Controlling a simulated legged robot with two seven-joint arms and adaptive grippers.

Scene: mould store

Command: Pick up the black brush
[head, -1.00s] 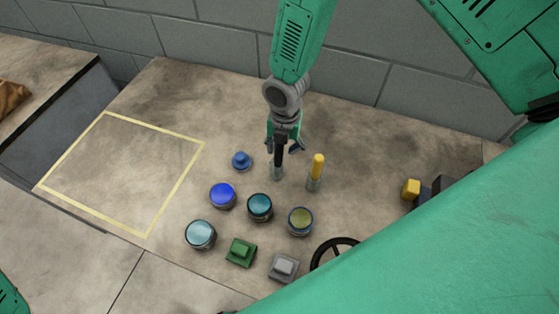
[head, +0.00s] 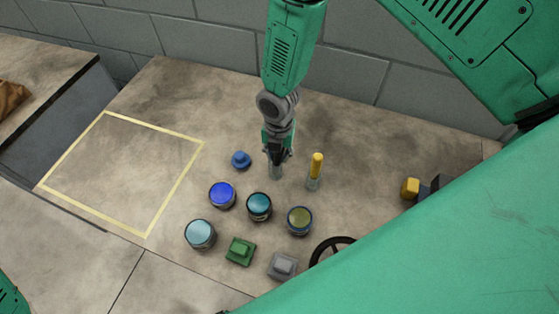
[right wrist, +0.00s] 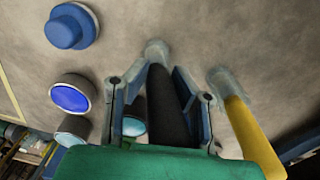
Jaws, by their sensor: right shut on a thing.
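The black brush (right wrist: 168,108) stands upright, with a dark handle and a pale grey lower end that shows in the head view (head: 276,172). My right gripper (head: 277,154) comes down on it from above. In the right wrist view its fingers (right wrist: 160,92) are on either side of the black handle and shut on it. The gripper hides most of the handle in the head view. The pale lower end appears to be at the worktop; I cannot tell whether it touches. My left gripper is not in view.
A yellow-handled brush (head: 316,170) stands close right of the gripper. A blue knob-like object (head: 241,160) is to the left. The yellow-outlined square (head: 122,172) at left is empty.

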